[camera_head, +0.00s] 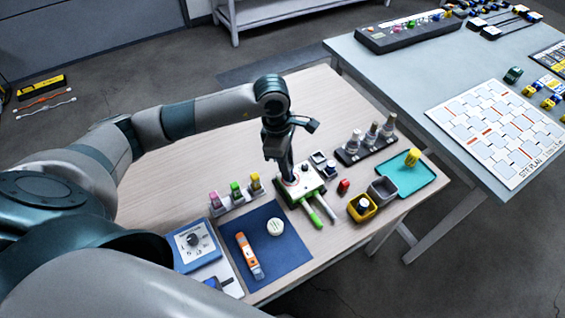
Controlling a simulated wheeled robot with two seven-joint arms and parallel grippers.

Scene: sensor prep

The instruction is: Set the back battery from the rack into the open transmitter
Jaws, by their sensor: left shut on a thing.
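My left gripper (288,172) points down over a pale box with two green rods (304,190) in the middle of the wooden table. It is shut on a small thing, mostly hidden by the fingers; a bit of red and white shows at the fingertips. I cannot tell whether that thing is a battery, or whether it touches the box. A pale rack (236,206) left of the gripper carries pink, green and yellow-topped pieces. Which object is the open transmitter is not clear from this view. My right gripper is not in view.
A blue mat (287,260) holds an orange tool (249,255) and a round white piece (275,226). A blue dial unit (193,243) stands left. Bottles in a dark rack (371,150), a yellow bin (362,207), a grey bin (382,189) and a teal tray (424,183) crowd the right.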

